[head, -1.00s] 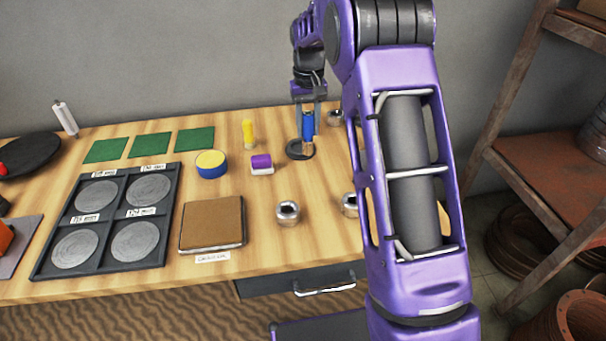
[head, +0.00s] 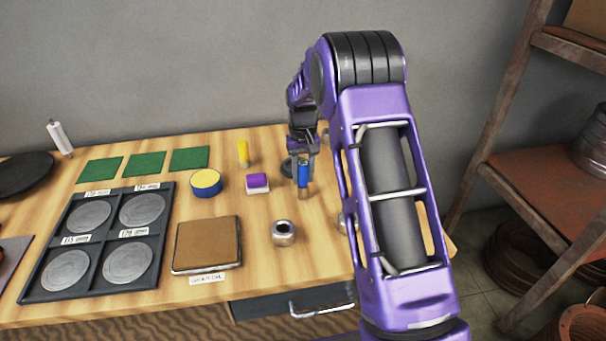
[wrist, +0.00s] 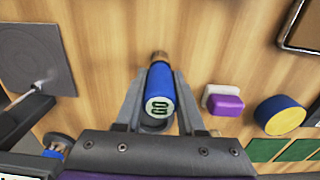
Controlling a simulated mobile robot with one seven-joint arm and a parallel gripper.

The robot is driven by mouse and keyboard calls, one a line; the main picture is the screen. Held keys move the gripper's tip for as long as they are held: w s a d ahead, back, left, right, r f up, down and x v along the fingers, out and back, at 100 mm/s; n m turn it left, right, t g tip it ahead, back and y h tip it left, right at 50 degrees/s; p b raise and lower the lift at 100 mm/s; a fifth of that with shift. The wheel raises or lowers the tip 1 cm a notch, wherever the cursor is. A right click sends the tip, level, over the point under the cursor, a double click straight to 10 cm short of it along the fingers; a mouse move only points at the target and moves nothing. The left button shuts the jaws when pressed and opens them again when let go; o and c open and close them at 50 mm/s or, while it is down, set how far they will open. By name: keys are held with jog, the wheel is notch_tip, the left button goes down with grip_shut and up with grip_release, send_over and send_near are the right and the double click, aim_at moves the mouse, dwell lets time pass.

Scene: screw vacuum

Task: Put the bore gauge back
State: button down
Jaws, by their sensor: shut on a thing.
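The bore gauge (head: 303,174) is a blue cylinder with a metal lower end. My gripper (head: 303,163) is shut on it over the right part of the wooden bench. In the wrist view the gauge (wrist: 159,92) sits between the two fingers of my gripper (wrist: 158,108), its small display facing the camera. Its metal end points away from the camera, and I cannot tell whether it touches the bench. A brown pad (head: 207,244) in a thin frame lies to the left and nearer the front, with a label too small to read surely.
A purple-and-white block (head: 257,184), a blue-yellow round tin (head: 206,183) and a yellow cylinder (head: 243,152) stand left of the gauge. A metal ring (head: 284,233) stands nearer the front. A dark tray (head: 97,241) holds several discs. Bare wood lies between pad and block.

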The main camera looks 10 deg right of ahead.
jog(key=c, duration=0.5)
grip_release()
jog(key=shift+f, duration=0.1)
notch_tip(320, 180, up, 12)
jog(key=shift+r+p, duration=0.15)
jog(key=shift+p, duration=0.45)
jog(key=shift+s, duration=0.1)
